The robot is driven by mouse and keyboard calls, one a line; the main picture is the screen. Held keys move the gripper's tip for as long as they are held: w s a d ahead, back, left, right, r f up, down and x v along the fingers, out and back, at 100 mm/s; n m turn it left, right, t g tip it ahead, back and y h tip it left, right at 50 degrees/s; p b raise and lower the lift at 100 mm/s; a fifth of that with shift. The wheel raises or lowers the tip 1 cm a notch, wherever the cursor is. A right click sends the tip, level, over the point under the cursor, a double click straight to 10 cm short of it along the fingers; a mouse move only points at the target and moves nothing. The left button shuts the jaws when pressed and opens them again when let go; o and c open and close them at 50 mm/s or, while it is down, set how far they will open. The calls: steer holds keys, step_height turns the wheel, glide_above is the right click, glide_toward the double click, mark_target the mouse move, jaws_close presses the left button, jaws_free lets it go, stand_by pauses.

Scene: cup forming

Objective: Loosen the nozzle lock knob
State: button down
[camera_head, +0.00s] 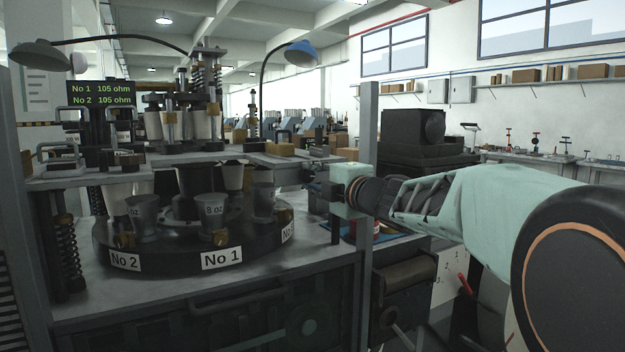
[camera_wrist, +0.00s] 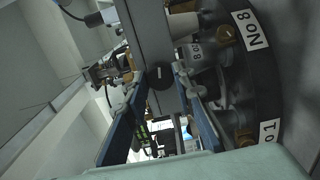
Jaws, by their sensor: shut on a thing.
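The nozzle lock knob (camera_wrist: 161,77) is a small dark round knob with a pale mark, in front of a grey bar in the wrist view. My gripper (camera_wrist: 160,76) is shut on it, with one blue-grey finger on each side of the knob. In the head view my gripper (camera_head: 318,188) reaches left to the right side of the cup forming machine. The knob cannot be made out there, being small and behind the fingers and machine parts.
The dark turntable (camera_head: 165,253) with labelled cup moulds (camera_head: 214,213) stands left of my gripper. A grey upright post (camera_head: 369,130) is close beside my wrist. A shelf plate (camera_head: 290,160) lies just above and left of my gripper. A red-handled lever (camera_head: 465,284) is below my arm.

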steer(key=c, duration=1.6)
jaws_free()
steer(key=v, duration=0.7)
steer(key=shift+s+d, duration=0.15)
steer(key=shift+s, duration=0.05)
